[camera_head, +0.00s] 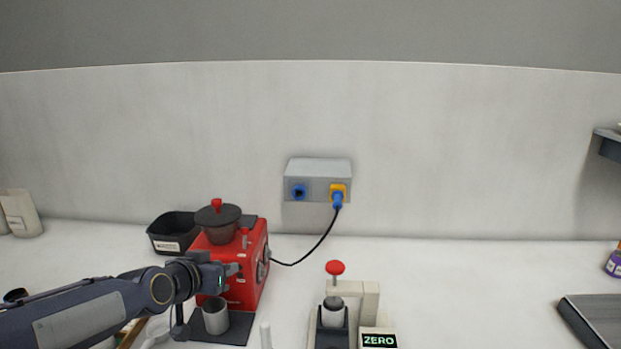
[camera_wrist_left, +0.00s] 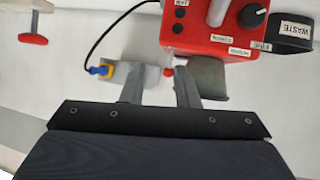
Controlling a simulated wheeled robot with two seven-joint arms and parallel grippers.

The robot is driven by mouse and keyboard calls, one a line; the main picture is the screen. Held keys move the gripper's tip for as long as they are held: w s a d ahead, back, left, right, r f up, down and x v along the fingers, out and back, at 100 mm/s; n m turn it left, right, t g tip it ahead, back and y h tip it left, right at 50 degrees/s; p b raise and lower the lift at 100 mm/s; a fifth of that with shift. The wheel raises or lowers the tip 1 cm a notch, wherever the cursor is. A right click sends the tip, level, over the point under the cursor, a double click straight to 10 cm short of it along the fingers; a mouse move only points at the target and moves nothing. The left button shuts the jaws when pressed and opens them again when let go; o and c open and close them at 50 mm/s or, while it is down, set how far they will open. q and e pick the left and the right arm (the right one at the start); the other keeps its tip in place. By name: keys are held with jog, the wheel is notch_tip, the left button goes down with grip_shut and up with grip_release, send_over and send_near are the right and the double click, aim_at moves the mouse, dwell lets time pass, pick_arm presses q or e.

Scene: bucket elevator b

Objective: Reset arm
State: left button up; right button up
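My left arm reaches in from the lower left in the head view. Its gripper (camera_head: 232,270) is in front of the red machine (camera_head: 250,285), close to its front face. In the left wrist view, the two fingers (camera_wrist_left: 158,85) stand apart with nothing held between them. A small red knob (camera_wrist_left: 168,72) on the red machine (camera_wrist_left: 205,35) appears beyond them, near the right finger; I cannot tell whether they touch. My right gripper is in neither view.
A grey cup (camera_head: 215,317) stands under the machine, below my gripper. A black bin (camera_head: 172,232) is behind it. A cable runs to the wall socket box (camera_head: 312,180). A press with a red knob (camera_head: 335,268) and ZERO display (camera_head: 379,341) stands right.

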pick_arm(q)
jog(key=s+f+n+g, duration=0.2)
jog(key=s+f+g, duration=0.1)
jog(key=s, duration=1.3)
jog(key=s+f+n+g, duration=0.1)
jog(key=s+f+g, duration=0.2)
jog(key=s, duration=1.2)
notch_tip(320, 180, down, 3)
jog(key=shift+s+d+r+n+g+h, duration=0.1)
jog(key=shift+s+d+n+g+h, duration=0.1)
jog(key=shift+s+n+g+h, duration=0.15)
